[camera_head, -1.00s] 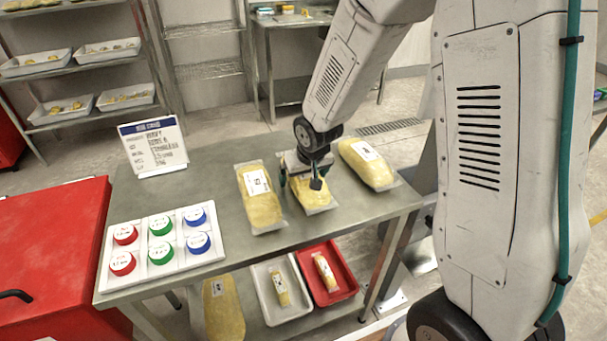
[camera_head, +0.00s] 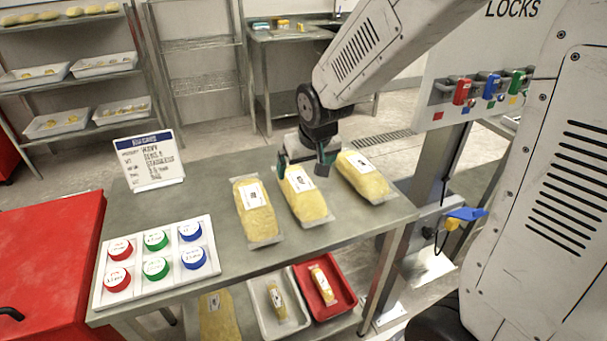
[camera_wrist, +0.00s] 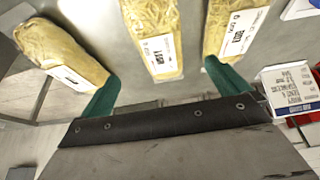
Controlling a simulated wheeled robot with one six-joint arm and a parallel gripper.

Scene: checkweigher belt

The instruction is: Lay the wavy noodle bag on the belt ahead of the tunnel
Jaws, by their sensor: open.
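Three clear bags of yellow noodles lie side by side on the steel table: a left bag (camera_head: 255,212), a middle bag (camera_head: 305,198) and a right bag (camera_head: 364,180). Each has a white label; I cannot tell from the head view which is the wavy one. My gripper (camera_head: 304,168) is open and empty over the far end of the middle bag. In the wrist view its green fingers (camera_wrist: 161,72) stand apart, with the middle bag (camera_wrist: 152,30) between and beyond them, strands visible through the film. No belt or tunnel is in view.
A printed sign (camera_head: 148,160) and a white tray of coloured discs (camera_head: 125,288) stand on the table's left. Below are a white tray (camera_head: 296,327) and a red tray (camera_head: 345,286) with small packs. A lock board (camera_head: 434,117) stands at right, a red cabinet (camera_head: 50,235) at left.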

